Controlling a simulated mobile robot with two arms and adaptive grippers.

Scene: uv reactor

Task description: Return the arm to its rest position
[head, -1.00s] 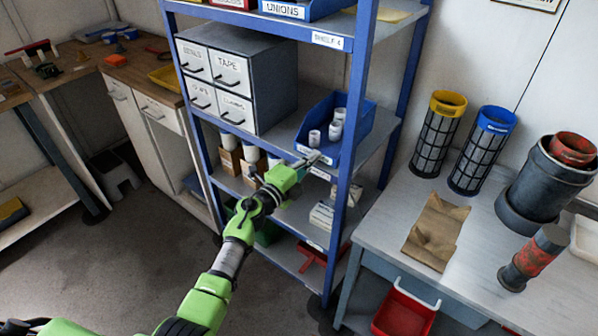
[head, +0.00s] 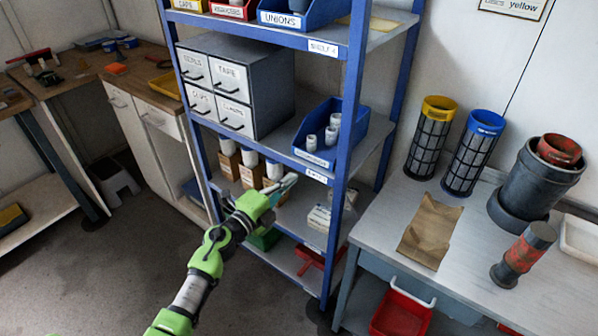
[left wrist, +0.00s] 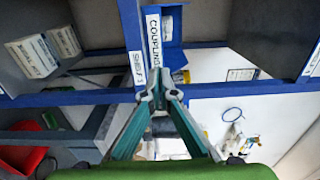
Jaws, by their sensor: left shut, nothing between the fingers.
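My left arm, green and grey, reaches up from the bottom of the head view. Its left gripper (head: 284,186) is shut and empty, in front of the blue shelving rack (head: 343,185), below and to the left of an open blue bin (head: 350,142) holding several white fittings. In the left wrist view the two fingers of the gripper (left wrist: 158,93) meet at their tips, in front of the rack's blue bars. I cannot tell whether the gripper is clear of the shelf edge. My right gripper is not in view.
A grey drawer cabinet (head: 268,90) stands on the rack, with white-and-brown containers (head: 228,160) below. On the right, a table (head: 455,265) bears yellow-topped (head: 430,140) and blue-topped (head: 474,155) mesh cylinders. A red bin (head: 402,312) sits beneath it.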

